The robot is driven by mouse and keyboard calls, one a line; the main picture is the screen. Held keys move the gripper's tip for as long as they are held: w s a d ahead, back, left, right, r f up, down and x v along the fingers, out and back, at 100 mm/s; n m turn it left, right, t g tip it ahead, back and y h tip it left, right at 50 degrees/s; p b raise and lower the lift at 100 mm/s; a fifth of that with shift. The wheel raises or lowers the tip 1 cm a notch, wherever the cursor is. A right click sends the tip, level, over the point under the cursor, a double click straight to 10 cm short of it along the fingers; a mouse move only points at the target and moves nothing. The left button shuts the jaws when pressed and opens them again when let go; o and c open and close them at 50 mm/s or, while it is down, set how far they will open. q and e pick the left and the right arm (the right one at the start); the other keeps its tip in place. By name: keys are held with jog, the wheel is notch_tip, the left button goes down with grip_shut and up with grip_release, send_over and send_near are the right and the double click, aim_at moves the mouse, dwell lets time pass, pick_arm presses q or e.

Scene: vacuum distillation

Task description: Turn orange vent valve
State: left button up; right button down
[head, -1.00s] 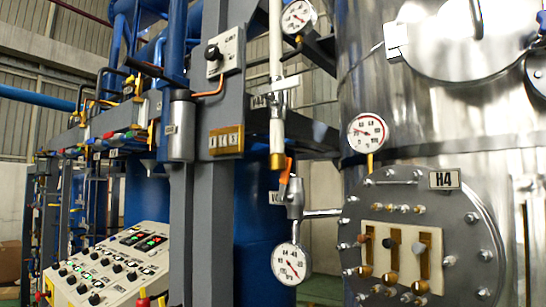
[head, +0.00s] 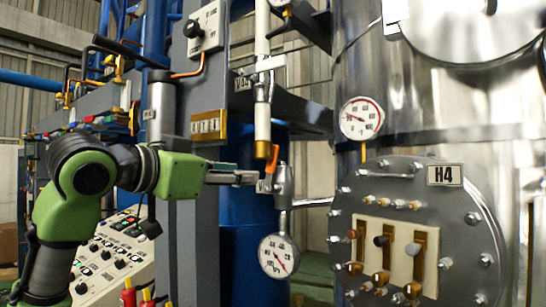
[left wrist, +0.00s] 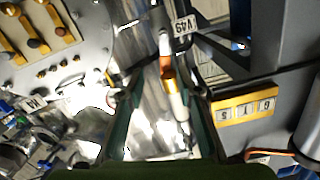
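The orange vent valve handle (head: 272,160) is on a metal valve body (head: 284,182), just below the brass end of a white vertical pipe (head: 262,118). A round gauge (head: 279,255) hangs under the valve. My left gripper (head: 252,178) reaches in from the left, its fingertips at the lower part of the handle. In the left wrist view the two fingers (left wrist: 164,90) are spread apart, with the orange handle (left wrist: 167,66) and the brass pipe end between and beyond them. I cannot tell whether a finger touches the handle. My right gripper is out of view.
A steel vessel with a bolted H4 flange (head: 418,230) stands on the right. A grey upright post (head: 195,235) is behind my left gripper. A control panel (head: 110,245) is at lower left. Another gauge (head: 361,119) sits above the flange.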

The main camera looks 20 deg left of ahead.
aim_at(271, 156)
pick_arm(q)
notch_tip(271, 156, up, 4)
jog(key=s, duration=0.2)
jog(key=shift+t, duration=0.3)
jog(key=p+x, duration=0.2)
jog(key=x, duration=0.2)
jog(key=p+x, duration=0.2)
jog(key=x, duration=0.3)
jog(key=p+x, duration=0.2)
jog(key=x, duration=0.2)
jog(key=shift+w+a+f, duration=0.15)
jog(key=shift+w+f, duration=0.1)
jog(key=shift+w, duration=0.1)
grip_shut()
